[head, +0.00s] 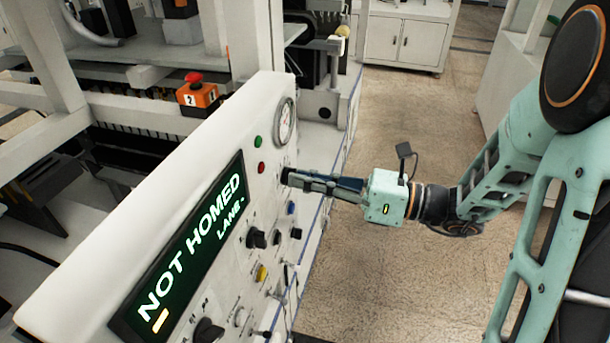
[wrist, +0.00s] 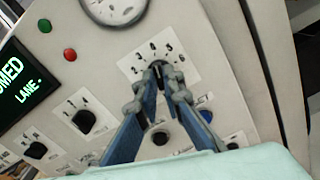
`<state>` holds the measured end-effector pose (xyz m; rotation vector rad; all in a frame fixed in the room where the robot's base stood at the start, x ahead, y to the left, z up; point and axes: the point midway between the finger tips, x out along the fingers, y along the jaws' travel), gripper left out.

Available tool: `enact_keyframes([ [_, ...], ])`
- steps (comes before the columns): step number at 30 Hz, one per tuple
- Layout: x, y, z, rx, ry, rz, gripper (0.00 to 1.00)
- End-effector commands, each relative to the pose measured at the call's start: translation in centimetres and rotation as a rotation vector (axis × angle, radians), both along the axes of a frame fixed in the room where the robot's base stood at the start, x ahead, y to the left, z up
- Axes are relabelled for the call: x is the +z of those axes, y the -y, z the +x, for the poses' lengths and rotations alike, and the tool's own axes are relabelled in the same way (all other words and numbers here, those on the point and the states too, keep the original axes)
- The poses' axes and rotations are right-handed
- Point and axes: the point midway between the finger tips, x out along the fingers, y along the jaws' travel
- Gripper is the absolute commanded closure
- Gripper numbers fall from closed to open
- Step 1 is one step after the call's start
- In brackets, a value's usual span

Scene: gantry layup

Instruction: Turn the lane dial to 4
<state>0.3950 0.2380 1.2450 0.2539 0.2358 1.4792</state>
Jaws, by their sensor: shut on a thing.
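The lane dial (wrist: 157,66) is a dark knob on a white label with numbers around it, 3, 4, 5 and 6 among those I can make out. It sits on the sloped white control panel (head: 255,110). My gripper (wrist: 166,75) is shut on the dial, one finger on each side of it. The fingers hide much of the knob, and I cannot tell which number it points at. In the head view my gripper (head: 292,179) reaches the panel from the right, and the dial is mostly hidden at its tips.
The panel display (head: 190,245) reads "NOT HOMED" and "LANE -". Another black knob (wrist: 84,120), a blue button (wrist: 205,115), green and red lamps and a round gauge (head: 285,122) are close by. An orange box with a red button (head: 195,92) stands behind the panel. Open floor lies right.

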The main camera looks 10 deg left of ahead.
Motion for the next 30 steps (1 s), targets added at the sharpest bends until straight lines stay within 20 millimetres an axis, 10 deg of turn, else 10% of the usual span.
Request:
enact_keyframes([
  [7, 0.1, 0.0, 0.1, -0.002, 0.002, 0.002, 1.0],
  [12, 0.1, 0.0, 0.1, -0.002, 0.002, 0.001, 0.75],
  [22, 0.0, 0.3, 0.0, -0.002, 0.002, 0.0, 0.75],
  [30, 0.0, 4.8, -0.2, -0.008, 0.001, 0.001, 0.75],
])
